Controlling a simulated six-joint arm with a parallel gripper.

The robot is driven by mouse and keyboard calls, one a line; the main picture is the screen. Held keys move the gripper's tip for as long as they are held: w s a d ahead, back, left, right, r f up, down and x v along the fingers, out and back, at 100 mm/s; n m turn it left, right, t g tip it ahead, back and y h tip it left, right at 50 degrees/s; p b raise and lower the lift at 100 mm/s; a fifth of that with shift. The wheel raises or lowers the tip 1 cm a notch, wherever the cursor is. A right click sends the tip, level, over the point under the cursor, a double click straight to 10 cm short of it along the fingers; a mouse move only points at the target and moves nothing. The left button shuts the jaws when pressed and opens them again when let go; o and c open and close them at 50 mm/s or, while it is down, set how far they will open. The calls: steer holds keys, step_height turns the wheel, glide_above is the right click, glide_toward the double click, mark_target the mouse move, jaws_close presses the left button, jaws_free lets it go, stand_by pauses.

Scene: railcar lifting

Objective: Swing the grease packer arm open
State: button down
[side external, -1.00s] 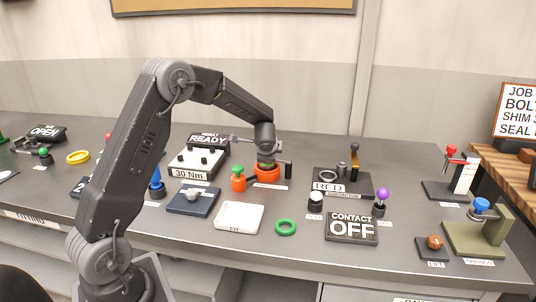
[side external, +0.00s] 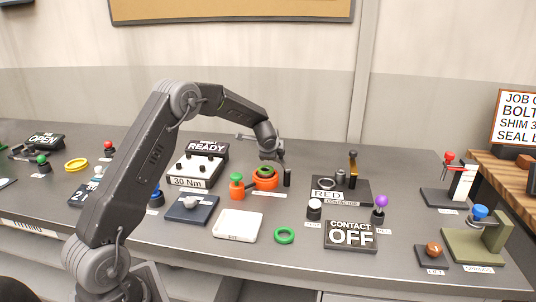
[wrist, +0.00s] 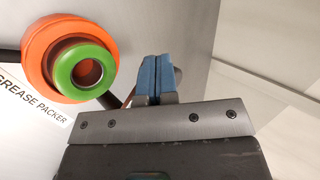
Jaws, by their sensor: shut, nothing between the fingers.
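The grease packer (side external: 265,182) is a round orange base with a green ring (wrist: 82,70) on top, beside its "GREASE PACKER" label in the wrist view. In the side view a short dark bar (side external: 251,187) joins the base on its left, next to an orange cylinder with a green knob (side external: 236,179). A black upright post (side external: 287,177) stands at its right. My gripper (wrist: 157,60) has its blue fingers together and empty, beside the orange base. A dark rod shows partly behind the fingers. In the side view my gripper (side external: 271,157) is above and behind the base.
The contactor block (side external: 342,190) with its upright lever is to the right. The "30 Nm" box (side external: 196,165) is to the left. A white tray (side external: 238,226) and a loose green ring (side external: 284,236) lie in front. The wall is behind the bench.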

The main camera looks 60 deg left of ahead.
steer(key=w+m+t+h, duration=0.1)
steer(key=w, duration=0.1)
steer(key=shift+w+a+m, duration=0.1)
steer(key=shift+w+m, duration=0.2)
steer(key=shift+w, duration=0.45)
steer(key=shift+w+d, duration=0.15)
steer(key=shift+d, duration=0.05)
stand_by(0.4)
steer(key=s+a+r, duration=0.5)
steer(key=s+r, duration=0.1)
steer(key=s, duration=0.4)
steer(key=shift+r, duration=0.4)
steer(key=shift+a, duration=0.1)
